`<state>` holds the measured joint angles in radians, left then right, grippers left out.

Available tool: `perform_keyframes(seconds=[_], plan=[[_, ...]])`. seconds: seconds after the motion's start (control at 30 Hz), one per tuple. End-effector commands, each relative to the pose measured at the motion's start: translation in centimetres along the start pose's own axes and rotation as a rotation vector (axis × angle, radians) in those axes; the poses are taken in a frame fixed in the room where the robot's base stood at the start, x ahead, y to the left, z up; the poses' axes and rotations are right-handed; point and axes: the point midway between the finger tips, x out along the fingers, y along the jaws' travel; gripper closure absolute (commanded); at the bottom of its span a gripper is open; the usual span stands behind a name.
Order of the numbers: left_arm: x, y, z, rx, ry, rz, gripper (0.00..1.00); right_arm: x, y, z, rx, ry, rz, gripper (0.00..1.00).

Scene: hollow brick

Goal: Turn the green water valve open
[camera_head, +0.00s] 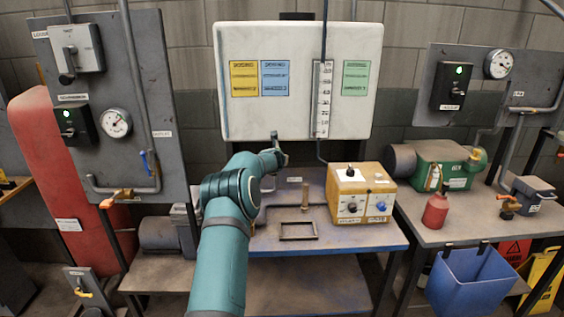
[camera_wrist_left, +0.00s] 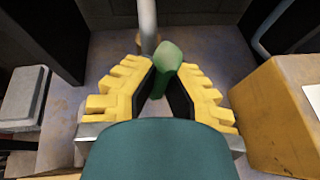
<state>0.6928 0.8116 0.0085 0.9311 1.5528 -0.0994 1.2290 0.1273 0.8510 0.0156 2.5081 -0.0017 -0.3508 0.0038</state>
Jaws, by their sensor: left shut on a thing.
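The green valve handle (camera_wrist_left: 168,52) shows in the left wrist view as an upright green piece in front of a grey vertical pipe (camera_wrist_left: 147,25). My left gripper (camera_wrist_left: 166,70) has its yellow-backed, black-padded fingers closed on either side of the green handle, near their tips. The handle's lower part shows between the pads. In the head view my teal left arm reaches over the middle bench, and I cannot make out the valve or the fingers there. My right gripper is in neither view.
A yellow control box (camera_head: 361,193) stands right of my arm on the blue-edged bench (camera_head: 385,237); it is close on the right in the wrist view. A small dark frame (camera_head: 299,231) lies on the bench. A white board (camera_head: 298,118) stands behind.

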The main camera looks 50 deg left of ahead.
Motion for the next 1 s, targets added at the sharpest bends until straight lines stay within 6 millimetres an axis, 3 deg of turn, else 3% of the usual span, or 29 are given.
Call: perform_keyframes(seconds=[0.73,0.83,1.0], plan=[[-0.09,0.66,0.07,-0.085,-0.020,-0.033,1.00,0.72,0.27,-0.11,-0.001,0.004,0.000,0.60],[-0.08,0.65,0.05,-0.085,-0.020,-0.033,0.61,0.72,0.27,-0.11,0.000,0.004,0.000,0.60],[-0.07,0.57,-0.01,-0.085,-0.019,-0.034,0.59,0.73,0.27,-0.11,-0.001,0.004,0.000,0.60]])
